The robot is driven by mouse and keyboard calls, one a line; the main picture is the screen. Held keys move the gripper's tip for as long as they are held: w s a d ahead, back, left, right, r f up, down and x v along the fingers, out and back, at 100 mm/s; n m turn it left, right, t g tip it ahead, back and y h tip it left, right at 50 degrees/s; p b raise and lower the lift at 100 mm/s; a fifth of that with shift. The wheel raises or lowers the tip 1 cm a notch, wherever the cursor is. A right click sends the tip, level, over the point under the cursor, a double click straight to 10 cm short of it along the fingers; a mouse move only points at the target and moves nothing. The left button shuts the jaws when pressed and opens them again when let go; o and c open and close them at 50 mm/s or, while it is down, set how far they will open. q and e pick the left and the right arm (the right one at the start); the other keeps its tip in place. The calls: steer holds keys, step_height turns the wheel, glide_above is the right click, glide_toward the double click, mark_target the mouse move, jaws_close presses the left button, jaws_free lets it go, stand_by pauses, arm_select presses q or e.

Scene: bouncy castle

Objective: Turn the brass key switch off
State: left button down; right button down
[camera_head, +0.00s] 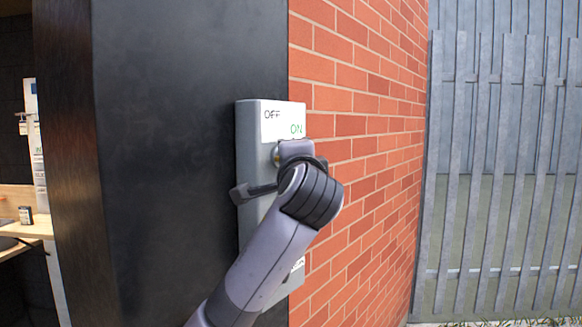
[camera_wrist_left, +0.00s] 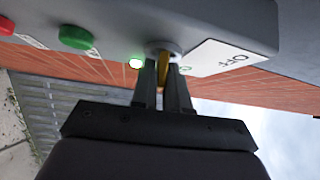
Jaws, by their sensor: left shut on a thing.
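A grey control box (camera_head: 250,135) is mounted on the wall corner. Its white label (camera_head: 272,120) reads OFF at upper left and ON in green at right; the label also shows upside down in the left wrist view (camera_wrist_left: 222,57). The brass key (camera_wrist_left: 161,70) sits in its round switch under the label, between the two dark fingers of my left gripper (camera_wrist_left: 163,75). The left gripper is shut on the key. In the head view my left wrist hides most of the switch, so I cannot tell which way the key points. My right gripper is not in view.
A small green lamp (camera_wrist_left: 136,64) is lit beside the switch. A green button (camera_wrist_left: 75,37) and a red button (camera_wrist_left: 8,25) are farther along the box. A brick wall (camera_head: 355,120) lies right of it, a black panel (camera_head: 190,120) left, and a grey slatted fence (camera_head: 500,170) farther right.

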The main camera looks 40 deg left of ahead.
arm_select(q)
steer(key=n+g+y+b, duration=0.1)
steer(key=n+y+b, duration=0.2)
steer(key=n+b, duration=0.2)
steer(key=f+n+g+y+b, duration=0.1)
steer(key=n+y+b, duration=0.3)
steer(key=n+b, duration=0.1)
steer(key=n+g+y+b, duration=0.2)
steer(key=n+y+b, duration=0.2)
steer(key=n+b, duration=0.2)
steer(key=shift+w+d+f, duration=0.1)
steer(key=shift+w+f, duration=0.05)
steer(key=shift+w, duration=0.25)
steer(key=n+g+y, duration=0.2)
steer(key=n, duration=0.1)
steer(key=shift+w+n+g, duration=0.1)
steer(key=shift+n+g, duration=0.3)
steer(key=shift+n+g+y+p, duration=0.4)
steer(key=shift+n+g+y, duration=0.2)
steer(key=shift+n+g, duration=2.2)
steer(key=shift+n, duration=0.5)
steer(key=c, duration=1.2)
jaws_free()
